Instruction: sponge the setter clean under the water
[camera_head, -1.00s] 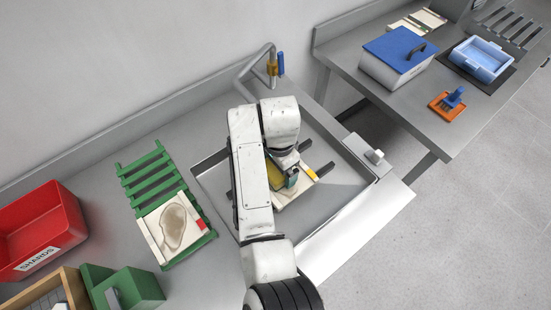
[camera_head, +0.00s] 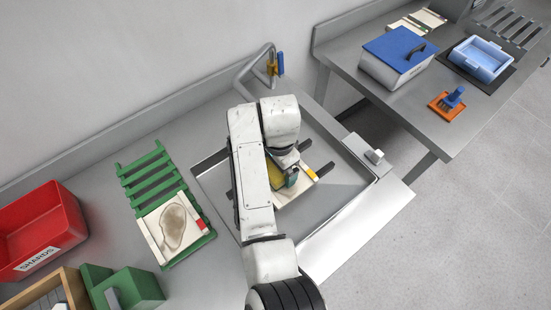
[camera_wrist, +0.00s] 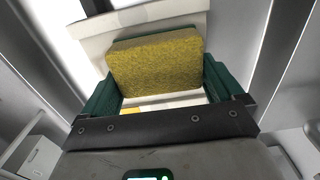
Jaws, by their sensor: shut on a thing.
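A pale setter (camera_head: 312,177) with an orange-yellow end mark lies on dark bars in the sink (camera_head: 333,232), partly hidden by my arm. It also shows in the wrist view (camera_wrist: 150,17), behind a yellow sponge (camera_wrist: 155,66). My gripper (camera_wrist: 160,88) is shut on the sponge, with one green finger at each side. The sponge is over the setter; I cannot tell if they touch. In the head view my gripper (camera_head: 291,181) is partly hidden by my arm. The tap (camera_head: 257,70) with a blue-and-yellow handle stands at the sink's back; no water is visible.
A green rack (camera_head: 150,177) left of the sink holds another setter with a brown stain (camera_head: 153,231). A red shards bin (camera_head: 38,225) and a green box (camera_head: 137,288) stand further left. On the right table are a blue-lidded box (camera_head: 400,50), a blue tub (camera_head: 481,60) and a brush on an orange tray (camera_head: 446,106).

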